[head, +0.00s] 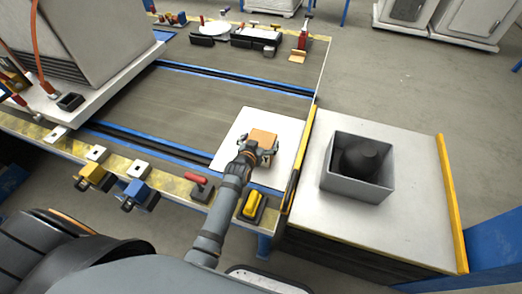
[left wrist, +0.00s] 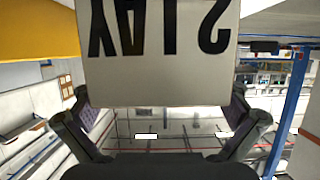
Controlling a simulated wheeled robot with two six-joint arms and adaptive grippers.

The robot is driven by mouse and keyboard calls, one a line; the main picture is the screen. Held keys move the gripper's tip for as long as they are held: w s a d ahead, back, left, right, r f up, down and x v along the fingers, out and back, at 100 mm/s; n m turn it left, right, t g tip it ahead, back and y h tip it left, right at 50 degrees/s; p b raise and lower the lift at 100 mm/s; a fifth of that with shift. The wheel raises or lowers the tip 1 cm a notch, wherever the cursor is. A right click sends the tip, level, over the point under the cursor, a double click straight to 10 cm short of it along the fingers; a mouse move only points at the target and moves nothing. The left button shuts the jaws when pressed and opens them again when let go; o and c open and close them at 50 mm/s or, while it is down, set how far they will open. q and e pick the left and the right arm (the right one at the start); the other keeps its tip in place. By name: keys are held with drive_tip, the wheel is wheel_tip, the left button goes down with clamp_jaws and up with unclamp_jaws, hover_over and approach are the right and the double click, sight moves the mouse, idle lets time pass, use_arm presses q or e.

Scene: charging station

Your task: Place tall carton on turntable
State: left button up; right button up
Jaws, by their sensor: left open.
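A tan carton (head: 264,136) shows its top face at a white square plate (head: 229,146) near the right end of the dark workbench. My left gripper (head: 259,147) is open, with its fingers on either side of the carton; I cannot tell whether they touch it. In the left wrist view a pale panel (left wrist: 160,75) with inverted dark lettering fills the space between the spread fingers; I cannot tell if it is a carton face. No turntable is certain; a white round disc (head: 216,28) lies at the bench's far edge. My right gripper is not in view.
Right of the bench, a pale-topped stand (head: 405,180) holds an open grey box (head: 350,190) with a black round object inside. A large grey block (head: 105,40) stands at the left. Red (head: 200,182) and yellow (head: 253,204) handles sit along the near edge. The bench middle is clear.

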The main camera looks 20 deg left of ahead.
use_arm(q)
drive_tip(key=c, duration=0.9)
drive_tip(key=shift+r, duration=0.2)
drive_tip(key=c, duration=0.4)
